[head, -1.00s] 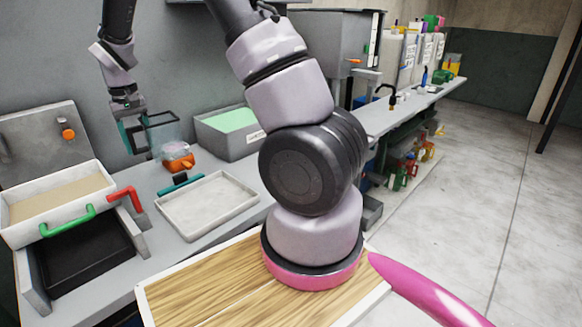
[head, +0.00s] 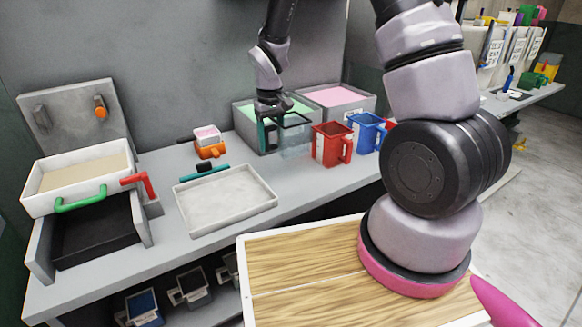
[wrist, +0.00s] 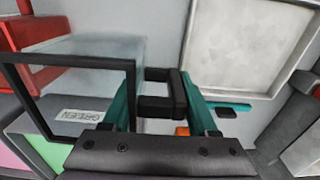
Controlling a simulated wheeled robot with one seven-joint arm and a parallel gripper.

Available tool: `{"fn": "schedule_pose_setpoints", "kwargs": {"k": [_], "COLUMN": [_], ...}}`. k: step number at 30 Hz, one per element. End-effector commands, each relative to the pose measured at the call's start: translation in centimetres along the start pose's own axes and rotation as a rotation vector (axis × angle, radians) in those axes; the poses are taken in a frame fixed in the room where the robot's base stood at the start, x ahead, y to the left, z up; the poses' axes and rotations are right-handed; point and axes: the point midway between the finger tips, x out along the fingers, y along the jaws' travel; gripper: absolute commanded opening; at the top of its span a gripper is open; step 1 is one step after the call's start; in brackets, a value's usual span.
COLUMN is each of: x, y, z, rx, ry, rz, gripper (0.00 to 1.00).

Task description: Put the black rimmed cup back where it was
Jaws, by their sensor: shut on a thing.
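The black rimmed cup (head: 296,142) is clear-walled with a square black rim, and looks upright. It is in front of the grey bin with green contents, left of the red cup. In the wrist view the cup (wrist: 95,75) fills the left side, with its black handle between the teal fingers. My gripper (head: 268,130) is shut on that handle; it also shows in the wrist view (wrist: 160,103). I cannot tell whether the cup's base touches the bench.
A red cup (head: 325,150) and a blue cup (head: 366,137) stand just right. The green bin (head: 245,128) and pink bin (head: 360,103) are behind. An orange device (head: 209,152), a shallow white tray (head: 228,208) and a press with a green handle (head: 80,198) are left.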

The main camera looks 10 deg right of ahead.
Motion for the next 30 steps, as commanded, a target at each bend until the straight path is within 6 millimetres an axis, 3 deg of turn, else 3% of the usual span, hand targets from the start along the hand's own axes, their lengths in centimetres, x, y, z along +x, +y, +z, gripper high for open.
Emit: {"fn": "schedule_pose_setpoints", "kwargs": {"k": [4,18,29,30], "x": [3.0,8.0,8.4,8.3], "y": [0.0,0.0,0.0,0.0], "z": [0.2,0.1,0.1,0.1], "rx": [0.0,0.001,0.001,0.001], "ry": [-0.005,-0.002,-0.001,0.0], "rz": [0.001,0.001,0.001,0.001], "gripper": [0.0,0.0,0.0,0.71]}}
